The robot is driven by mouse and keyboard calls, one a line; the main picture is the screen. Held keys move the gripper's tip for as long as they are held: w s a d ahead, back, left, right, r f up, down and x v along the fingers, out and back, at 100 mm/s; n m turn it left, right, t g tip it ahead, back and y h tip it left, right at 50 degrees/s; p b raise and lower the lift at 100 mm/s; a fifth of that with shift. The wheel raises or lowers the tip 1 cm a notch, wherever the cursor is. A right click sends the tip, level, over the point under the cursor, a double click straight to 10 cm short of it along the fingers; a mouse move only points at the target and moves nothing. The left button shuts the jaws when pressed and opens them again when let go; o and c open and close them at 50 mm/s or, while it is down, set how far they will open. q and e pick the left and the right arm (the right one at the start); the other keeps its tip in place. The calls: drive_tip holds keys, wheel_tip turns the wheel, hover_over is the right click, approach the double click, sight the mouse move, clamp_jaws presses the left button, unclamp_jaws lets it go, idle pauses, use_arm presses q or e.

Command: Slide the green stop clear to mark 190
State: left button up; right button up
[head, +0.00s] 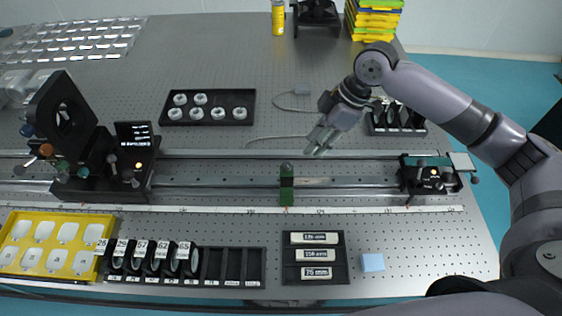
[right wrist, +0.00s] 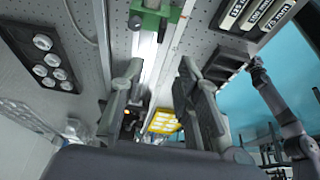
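The green stop (head: 287,188) sits across the long rail (head: 225,174), near the middle of its length. A pale scale strip with small numbers (head: 235,210) runs along the rail's near side; I cannot read its marks surely. My right gripper (head: 320,143) is open and empty, behind and to the right of the stop, apart from it. In the right wrist view the green stop (right wrist: 151,20) shows at the top, beyond the spread fingers of the gripper (right wrist: 153,85). My left gripper shows only small at the right of that view (right wrist: 256,68); its fingers are unclear.
A black mount with a disc (head: 65,120) stands at the rail's left, and a dark carriage (head: 425,175) at its right. A tray of white rings (head: 208,92) lies behind the rail. Labelled trays (head: 314,258) and a yellow tray (head: 50,215) lie in front.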

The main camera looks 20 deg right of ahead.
drive_tip(key=p, duration=0.2)
approach(287, 178)
drive_tip(key=p+x, duration=0.1)
drive_tip(key=x, duration=0.8)
drive_tip(key=shift+a+f, duration=0.1)
drive_tip(key=shift+f, duration=0.05)
drive_tip(key=shift+a+f, duration=0.1)
drive_tip(key=shift+f, duration=0.35)
use_arm(q)
drive_tip(key=s+r, duration=0.2)
drive_tip(key=r, duration=0.1)
drive_tip(key=shift+r, duration=0.1)
use_arm(e)
drive_tip(key=c, duration=0.7)
clamp_jaws()
drive_tip(key=shift+w+r, duration=0.1)
